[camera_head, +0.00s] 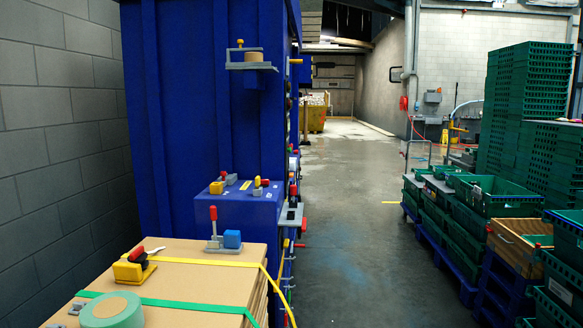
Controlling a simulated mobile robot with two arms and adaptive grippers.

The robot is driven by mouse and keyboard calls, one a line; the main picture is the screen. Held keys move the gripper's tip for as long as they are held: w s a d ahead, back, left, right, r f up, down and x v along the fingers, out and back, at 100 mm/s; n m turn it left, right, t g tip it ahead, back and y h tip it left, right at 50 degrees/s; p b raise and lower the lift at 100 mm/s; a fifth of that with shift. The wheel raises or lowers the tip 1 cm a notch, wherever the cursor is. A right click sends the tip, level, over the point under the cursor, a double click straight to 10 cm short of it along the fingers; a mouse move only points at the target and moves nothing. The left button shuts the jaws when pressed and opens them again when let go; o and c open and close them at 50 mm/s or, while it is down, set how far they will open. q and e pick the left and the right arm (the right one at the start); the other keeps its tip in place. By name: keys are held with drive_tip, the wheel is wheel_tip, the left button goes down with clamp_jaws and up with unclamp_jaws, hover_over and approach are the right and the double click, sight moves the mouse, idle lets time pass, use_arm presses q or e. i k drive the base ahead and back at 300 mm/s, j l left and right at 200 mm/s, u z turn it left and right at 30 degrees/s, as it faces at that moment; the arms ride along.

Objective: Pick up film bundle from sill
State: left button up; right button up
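I cannot make out a film bundle in the head view. A blue ledge (237,207) juts from the front of a tall blue metal unit (180,110); I cannot tell whether it is the sill. Small yellow, red and grey fittings (221,183) sit on top of it. Neither of my grippers is in view.
A stack of cardboard sheets (190,285) with yellow and green straps stands at the lower left, carrying a green tape roll (112,311) and a yellow tool (134,267). Green crates (495,196) on blue pallets line the right. The concrete aisle (345,240) between is clear.

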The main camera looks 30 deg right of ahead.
sight(292, 164)
drive_tip(key=i+l, duration=0.1)
drive_tip(key=l, duration=0.4)
drive_tip(key=i+l, duration=0.1)
drive_tip(key=l, duration=0.4)
drive_tip(key=i+l+u, duration=0.1)
drive_tip(key=l, duration=0.3)
drive_tip(key=i+l, duration=0.25)
drive_tip(key=l, duration=0.15)
drive_tip(key=i+l+u, duration=0.15)
drive_tip(key=l, duration=0.2)
drive_tip(key=i+l+u, duration=0.1)
drive_tip(key=l, duration=0.35)
drive_tip(key=i+l, duration=0.25)
drive_tip(key=l, duration=0.15)
drive_tip(key=i+l+u, duration=0.15)
drive_tip(key=l, duration=0.3)
drive_tip(key=i+l, duration=0.1)
drive_tip(key=l, duration=0.3)
drive_tip(key=u, duration=0.05)
